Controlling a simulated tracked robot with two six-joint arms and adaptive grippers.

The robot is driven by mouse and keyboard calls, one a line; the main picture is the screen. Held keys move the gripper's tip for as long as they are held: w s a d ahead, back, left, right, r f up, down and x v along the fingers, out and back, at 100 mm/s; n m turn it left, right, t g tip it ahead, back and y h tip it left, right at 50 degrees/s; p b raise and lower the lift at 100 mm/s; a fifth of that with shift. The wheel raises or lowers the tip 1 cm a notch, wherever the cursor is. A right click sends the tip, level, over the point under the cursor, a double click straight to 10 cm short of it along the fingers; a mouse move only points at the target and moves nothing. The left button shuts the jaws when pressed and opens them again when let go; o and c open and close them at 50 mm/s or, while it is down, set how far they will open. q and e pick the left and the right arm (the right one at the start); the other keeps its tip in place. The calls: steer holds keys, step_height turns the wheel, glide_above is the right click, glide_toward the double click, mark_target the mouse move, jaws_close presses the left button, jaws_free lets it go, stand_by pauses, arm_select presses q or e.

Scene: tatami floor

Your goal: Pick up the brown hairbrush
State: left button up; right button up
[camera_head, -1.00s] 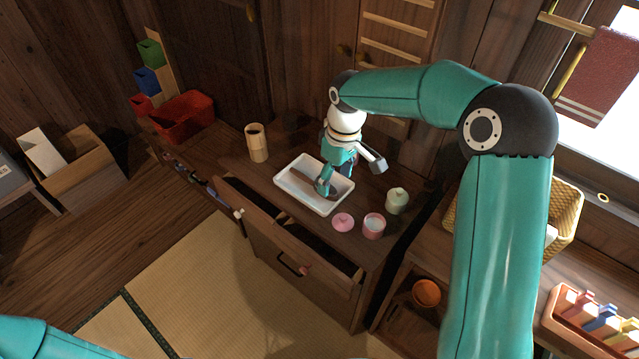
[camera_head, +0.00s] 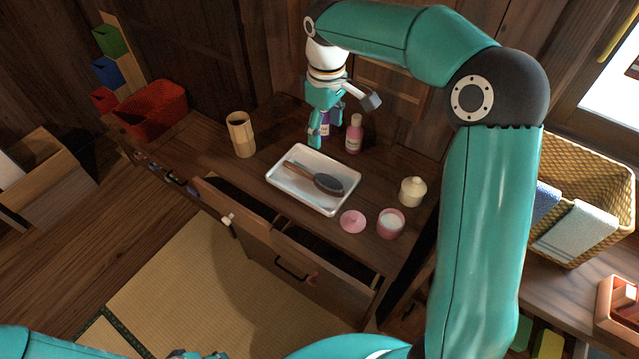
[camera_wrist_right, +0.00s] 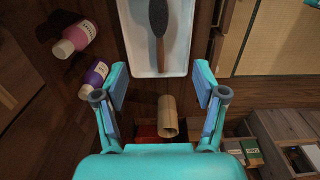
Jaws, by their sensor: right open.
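The brown hairbrush (camera_head: 315,178) lies in a white tray (camera_head: 278,190) on the dresser top, its dark oval head to the right and its brown handle to the left. In the right wrist view, the hairbrush (camera_wrist_right: 159,22) is in the tray (camera_wrist_right: 140,62), beyond the fingertips. My right gripper (camera_head: 324,138) is open and empty behind the tray, apart from the hairbrush. In the right wrist view, my right gripper's fingers (camera_wrist_right: 161,88) are spread wide. A small part of what looks like my left gripper (camera_head: 195,354) shows at the bottom edge, mostly cut off.
A pink bottle (camera_head: 354,134) and a purple bottle (camera_head: 325,126) stand close to my right gripper. A tan cup (camera_head: 241,135) stands left of the tray. A pink jar (camera_head: 390,223), a pink lid (camera_head: 353,221) and a cream pot (camera_head: 412,191) are to its right. Drawers below are open.

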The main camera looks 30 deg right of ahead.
step_height(320, 180, down, 2)
steer(key=b, duration=0.2)
glide_above(323, 177)
step_height(323, 177, down, 10)
steer(key=shift+s+f, duration=0.15)
steer(key=shift+f+p, duration=0.35)
steer(key=shift+f, duration=2.6)
arm_select(q)
steer(key=shift+w+a+f, duration=0.15)
steer(key=shift+w+f, duration=0.05)
steer(key=shift+f, duration=0.85)
arm_select(e)
steer(key=c, duration=1.2)
